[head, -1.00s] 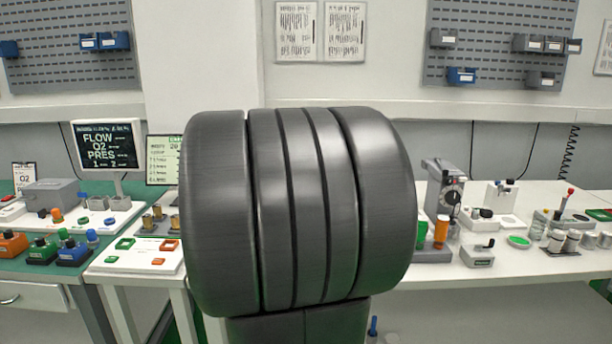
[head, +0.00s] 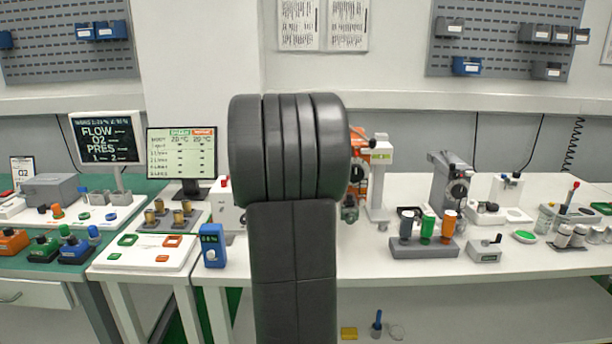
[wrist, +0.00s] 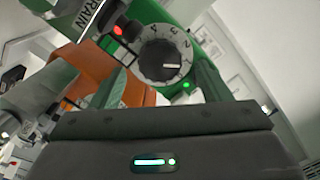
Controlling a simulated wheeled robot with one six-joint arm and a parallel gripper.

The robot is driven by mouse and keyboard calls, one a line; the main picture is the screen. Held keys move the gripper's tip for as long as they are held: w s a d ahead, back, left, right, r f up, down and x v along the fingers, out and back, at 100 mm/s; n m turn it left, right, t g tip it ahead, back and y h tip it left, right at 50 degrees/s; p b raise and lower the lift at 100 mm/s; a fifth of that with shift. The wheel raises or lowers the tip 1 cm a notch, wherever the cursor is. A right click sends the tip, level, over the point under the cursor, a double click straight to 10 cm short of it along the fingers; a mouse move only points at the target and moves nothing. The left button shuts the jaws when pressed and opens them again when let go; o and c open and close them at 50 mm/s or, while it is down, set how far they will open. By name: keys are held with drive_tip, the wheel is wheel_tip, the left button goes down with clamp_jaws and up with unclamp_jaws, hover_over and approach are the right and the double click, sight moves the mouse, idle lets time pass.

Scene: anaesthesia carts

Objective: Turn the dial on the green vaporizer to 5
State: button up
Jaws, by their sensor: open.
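The green vaporizer (wrist: 150,14) fills the upper middle of the wrist view. Its round dark dial (wrist: 160,60) faces me, with a numbered pale ring; 2, 3 and 4 are readable on its upper right. A white mark on the knob points right, but the exact setting is unclear. My gripper (wrist: 161,72) is open, its two green fingers on either side of the dial in the picture. I cannot tell whether they touch it. In the head view my arm hides my gripper and most of the vaporizer area.
An orange vaporizer (wrist: 92,73) is left of the green one. In the head view, a grey unit with a dial (head: 452,185) and a rack of coloured bottles (head: 425,249) stand right of my arm. A blue box (head: 212,246) is left, near the white table's front edge.

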drive_tip(key=shift+w, duration=1.55)
drive_tip(key=c, duration=1)
drive_tip(key=shift+o, duration=0.2)
